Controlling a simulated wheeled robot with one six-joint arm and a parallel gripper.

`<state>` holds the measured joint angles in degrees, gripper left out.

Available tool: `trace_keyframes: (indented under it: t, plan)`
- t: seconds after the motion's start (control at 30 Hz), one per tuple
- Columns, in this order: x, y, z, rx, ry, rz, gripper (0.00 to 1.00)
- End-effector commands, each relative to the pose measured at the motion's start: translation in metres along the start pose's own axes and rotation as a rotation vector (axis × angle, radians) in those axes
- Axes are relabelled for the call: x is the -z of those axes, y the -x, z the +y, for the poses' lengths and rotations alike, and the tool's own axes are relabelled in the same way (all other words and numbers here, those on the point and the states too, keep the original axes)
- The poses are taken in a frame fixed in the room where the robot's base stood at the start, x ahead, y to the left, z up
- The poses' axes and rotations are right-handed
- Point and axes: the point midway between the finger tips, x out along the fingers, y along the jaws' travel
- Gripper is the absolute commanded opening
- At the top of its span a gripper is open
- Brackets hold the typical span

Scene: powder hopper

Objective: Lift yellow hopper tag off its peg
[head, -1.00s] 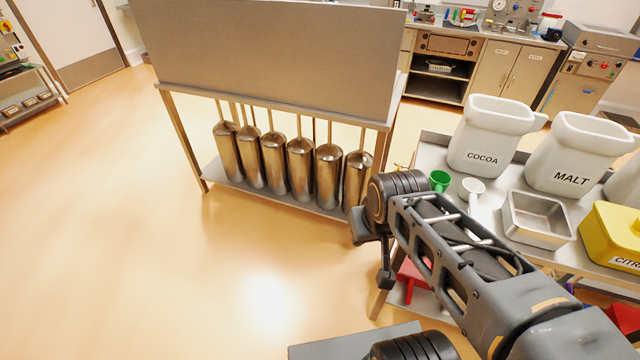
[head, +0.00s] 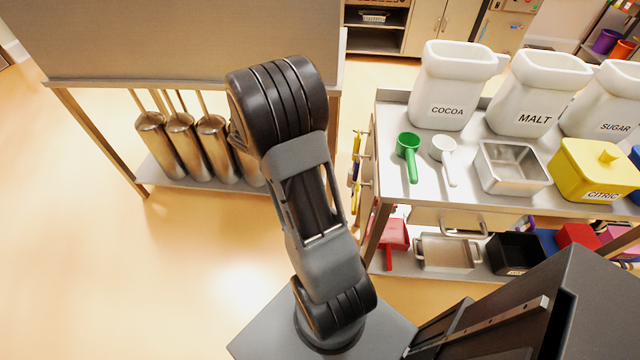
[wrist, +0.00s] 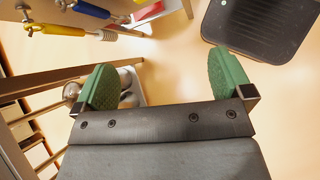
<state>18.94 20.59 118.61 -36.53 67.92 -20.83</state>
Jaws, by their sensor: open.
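In the wrist view a long yellow piece (wrist: 58,29), which looks like the yellow tag, is at the upper left by a small metal peg end. A blue piece (wrist: 92,9) hangs beside it. In the head view small yellow and blue pieces (head: 356,145) show edge-on along the left end of the steel table; I cannot tell which is the hopper tag. My gripper (wrist: 165,80) has green pads spread wide with nothing between them. It is apart from the yellow piece, which lies beyond and left of the left pad. The head view hides my gripper behind my arm.
The steel table (head: 474,181) holds COCOA (head: 444,85), MALT (head: 538,92) and SUGAR (head: 604,100) hoppers, a green scoop (head: 408,152), a steel pan (head: 512,168) and a yellow CITRIC box (head: 592,172). A steel stand with metal cylinders (head: 213,145) is at left. Open floor lies between.

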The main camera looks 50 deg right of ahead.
Motion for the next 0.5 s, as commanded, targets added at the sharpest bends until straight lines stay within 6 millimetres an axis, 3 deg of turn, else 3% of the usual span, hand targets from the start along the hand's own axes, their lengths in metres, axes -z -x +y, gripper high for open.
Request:
trace_keyframes:
  t: [0.03,0.2,0.5]
  plan:
    - [0.007,-0.024,0.008,0.008,0.041,-0.063,0.98]
    - [0.013,-0.071,0.029,0.019,0.156,-0.207,0.98]
    - [0.011,-0.112,0.039,0.032,0.228,-0.292,0.98]
